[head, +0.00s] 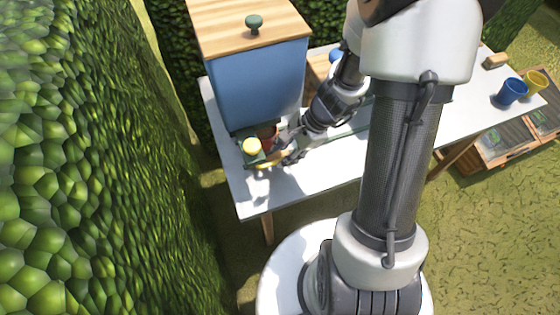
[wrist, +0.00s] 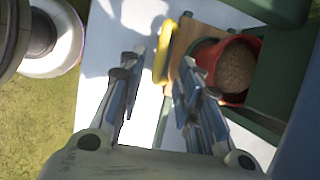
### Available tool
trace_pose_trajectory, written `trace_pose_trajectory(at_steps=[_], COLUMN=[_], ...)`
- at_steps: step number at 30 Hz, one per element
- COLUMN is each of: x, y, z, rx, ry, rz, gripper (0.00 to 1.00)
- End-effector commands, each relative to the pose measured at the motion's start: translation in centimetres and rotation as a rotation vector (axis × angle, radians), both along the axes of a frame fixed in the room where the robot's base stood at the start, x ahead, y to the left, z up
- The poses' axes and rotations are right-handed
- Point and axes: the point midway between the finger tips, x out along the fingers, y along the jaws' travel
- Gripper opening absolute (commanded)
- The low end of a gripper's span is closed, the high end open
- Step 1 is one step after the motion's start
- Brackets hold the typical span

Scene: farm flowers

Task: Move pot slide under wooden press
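A red pot (wrist: 232,66) filled with brown soil sits in a wooden slide (wrist: 194,42) in the wrist view. A yellow handle (wrist: 163,54) stands at the slide's near end. In the head view the pot (head: 268,134) shows partly beside the blue box (head: 262,84). My gripper (wrist: 160,72) is open, its fingers apart with bare tabletop between them. The handle is just ahead of the fingertips, and I cannot tell if they touch it. In the head view my gripper (head: 282,158) is low over the table beside the slide. I cannot clearly identify the wooden press.
The white table (head: 300,187) has free room in front. Blue (head: 511,91) and yellow (head: 535,82) cups stand far right. A hedge (head: 80,160) fills the left.

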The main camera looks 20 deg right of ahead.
Motion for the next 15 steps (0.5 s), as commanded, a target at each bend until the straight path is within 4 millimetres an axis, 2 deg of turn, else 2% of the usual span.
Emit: trace_pose_trajectory(at_steps=[1,6,15], x=[0.1,0.5,0.6], y=[0.4,1.1,1.4], z=[-1.2,-2.8,-3.2], rx=[0.001,0.000,0.000], ry=[0.002,0.000,-0.001], rz=[0.001,0.000,0.001], gripper=[0.31,0.31,0.31])
